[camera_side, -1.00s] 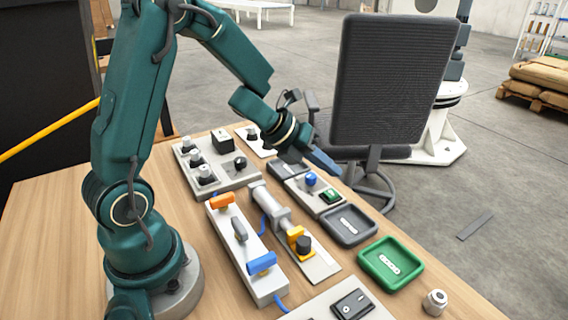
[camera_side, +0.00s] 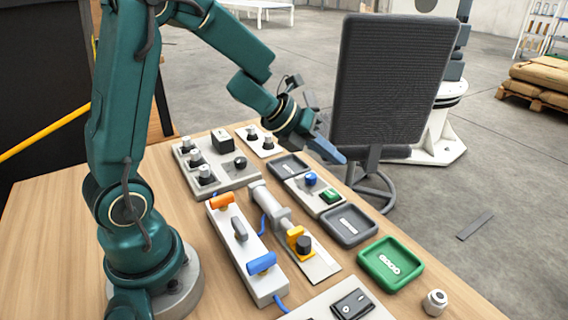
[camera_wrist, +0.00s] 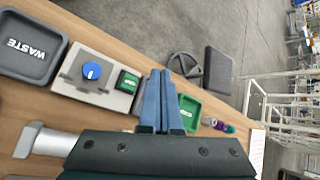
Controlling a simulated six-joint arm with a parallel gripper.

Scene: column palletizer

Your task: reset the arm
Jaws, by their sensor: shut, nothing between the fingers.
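My gripper (camera_side: 329,152) is above the far side of the table in the side view, its blue-grey fingers pointing right and slightly down. In the wrist view my gripper (camera_wrist: 160,76) shows both fingers side by side and together, with nothing between them. The fingers are raised clear of the panels and trays below. My arm reaches from the left side of the table, its forearm sloping down to the right.
The wooden table (camera_side: 60,215) bears a knob panel (camera_side: 222,178), a panel with blue knob and green button (camera_side: 318,192), a lever box (camera_side: 248,262), a grey tray (camera_side: 350,240) and a green tray (camera_side: 390,285). An office chair (camera_side: 393,80) stands close beyond the gripper.

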